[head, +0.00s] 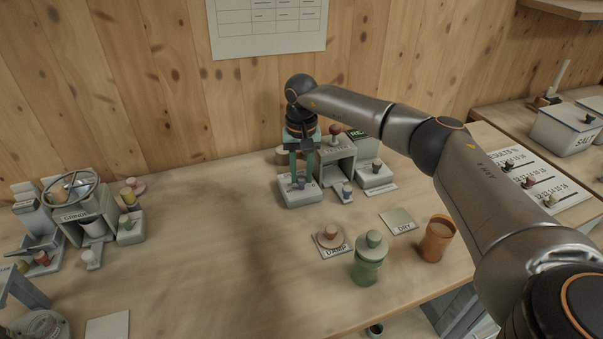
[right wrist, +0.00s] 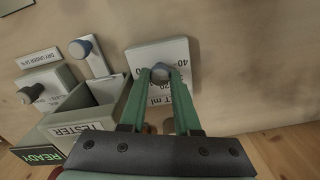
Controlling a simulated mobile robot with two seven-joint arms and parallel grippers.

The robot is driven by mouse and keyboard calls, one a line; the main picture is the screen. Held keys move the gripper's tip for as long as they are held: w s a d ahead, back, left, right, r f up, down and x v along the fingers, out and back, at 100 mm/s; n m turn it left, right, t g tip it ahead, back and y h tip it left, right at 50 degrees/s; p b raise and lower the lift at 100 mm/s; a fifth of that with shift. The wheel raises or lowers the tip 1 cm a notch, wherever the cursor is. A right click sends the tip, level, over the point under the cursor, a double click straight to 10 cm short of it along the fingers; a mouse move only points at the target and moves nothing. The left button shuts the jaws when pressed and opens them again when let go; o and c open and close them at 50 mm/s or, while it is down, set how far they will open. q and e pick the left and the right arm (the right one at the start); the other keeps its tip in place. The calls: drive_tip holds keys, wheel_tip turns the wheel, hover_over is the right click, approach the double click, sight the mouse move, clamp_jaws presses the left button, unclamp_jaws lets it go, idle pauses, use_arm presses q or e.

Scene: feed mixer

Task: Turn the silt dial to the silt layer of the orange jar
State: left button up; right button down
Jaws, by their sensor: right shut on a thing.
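The orange jar (head: 437,240) stands open and upright at the right front of the table; its layers cannot be made out. My right gripper (head: 299,178) points down at a pale box (head: 298,198) by the tester. Its green fingers (right wrist: 160,76) are shut on a small grey-blue knob (right wrist: 160,70) on top of that box. Beside the knob the box carries a printed scale with 40 and 20 and a label ending in "ml", partly hidden by the fingers. I cannot read whether it says silt. My left gripper is not in view.
The tester (right wrist: 85,115) with its green READY sign (right wrist: 38,154) stands beside the box. A lidded green jar (head: 369,260), DAMP card (head: 336,252) and DRY card (head: 398,221) lie in front. The grinder (head: 85,215) is at left; the table between is clear.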

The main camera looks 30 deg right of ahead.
sight(302, 178)
drive_tip(key=shift+r+n, duration=0.1)
drive_tip(key=shift+n, duration=1.6)
drive_tip(key=c, duration=0.6)
unclamp_jaws()
wheel_tip(302, 178, up, 12)
drive_tip(key=shift+r+b, duration=0.2)
drive_tip(key=shift+b, duration=0.1)
